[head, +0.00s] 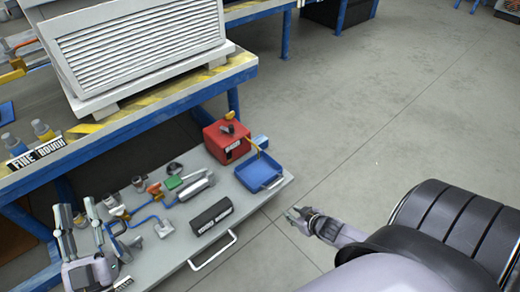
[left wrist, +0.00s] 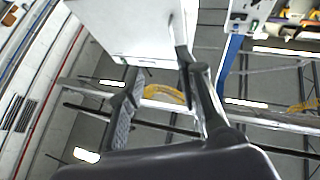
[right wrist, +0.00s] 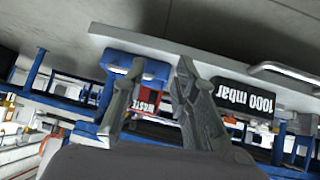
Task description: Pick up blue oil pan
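The blue oil pan (head: 259,172) is a shallow square tray with a handle at its near edge. It lies on the grey drawer shelf (head: 155,265) near its right end, beside a red canister (head: 228,141). In the right wrist view the pan (right wrist: 155,68) is partly hidden behind a finger. My right gripper (head: 292,213) is right of and nearer than the pan, apart from it; its fingers (right wrist: 160,68) are open and empty. My left gripper (head: 77,209) is over the shelf's left part, far from the pan. Its fingers (left wrist: 163,80) are open and empty.
A black box (head: 211,215) marked "1000 mbar" in the right wrist view, blue-handled tools and a green item (head: 173,183) lie on the shelf. The shelf has a front handle (head: 213,251). A blue-edged workbench (head: 130,117) overhangs behind. Floor right of the shelf is clear.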

